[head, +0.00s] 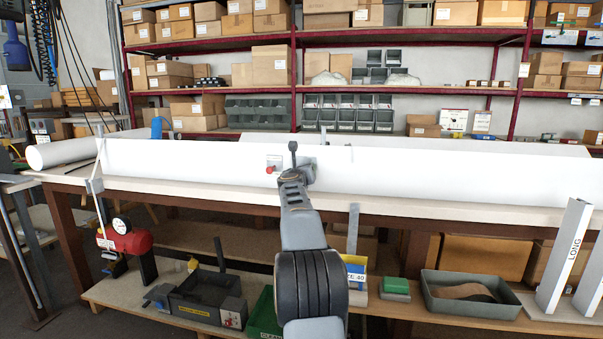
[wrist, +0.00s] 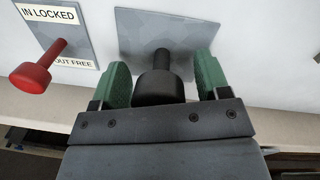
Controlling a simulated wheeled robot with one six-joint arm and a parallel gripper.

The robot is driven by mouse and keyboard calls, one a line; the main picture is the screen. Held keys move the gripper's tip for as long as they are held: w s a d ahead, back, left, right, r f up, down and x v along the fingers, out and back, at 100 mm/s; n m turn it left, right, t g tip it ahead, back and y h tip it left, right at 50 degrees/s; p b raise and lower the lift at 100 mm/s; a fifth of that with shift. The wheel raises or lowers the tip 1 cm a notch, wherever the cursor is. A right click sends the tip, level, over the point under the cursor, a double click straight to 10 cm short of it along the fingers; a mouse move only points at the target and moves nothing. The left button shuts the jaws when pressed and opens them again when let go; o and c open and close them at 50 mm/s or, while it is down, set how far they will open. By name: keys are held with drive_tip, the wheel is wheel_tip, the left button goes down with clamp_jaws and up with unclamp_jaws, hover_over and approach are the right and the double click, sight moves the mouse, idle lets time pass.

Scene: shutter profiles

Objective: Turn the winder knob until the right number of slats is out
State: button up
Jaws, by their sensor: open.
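A black knob (wrist: 160,88) stands out from a grey plate (wrist: 135,28) on a white face in the wrist view. My gripper (wrist: 163,76) is open, with one green pad on each side of the knob and narrow gaps showing between. A red knob (wrist: 30,78) on a rod sits to the left, by a label (wrist: 62,14) reading "IN LOCKED" and "OUT FREE". In the head view my gripper (head: 298,174) is at the long white housing (head: 200,164), right of the red knob (head: 271,169). It hides the black knob there. I cannot make out separate slats.
The housing lies along a pale bench (head: 390,203). A white roll (head: 65,153) lies at its left end. Shelves of boxes stand behind.

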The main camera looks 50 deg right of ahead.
drive_tip(key=b+v, duration=0.2)
drive_tip(key=v, duration=1.1)
drive_tip(key=shift+s+a+b, duration=0.25)
drive_tip(key=shift+a+b, duration=0.05)
drive_tip(key=shift+b, duration=0.05)
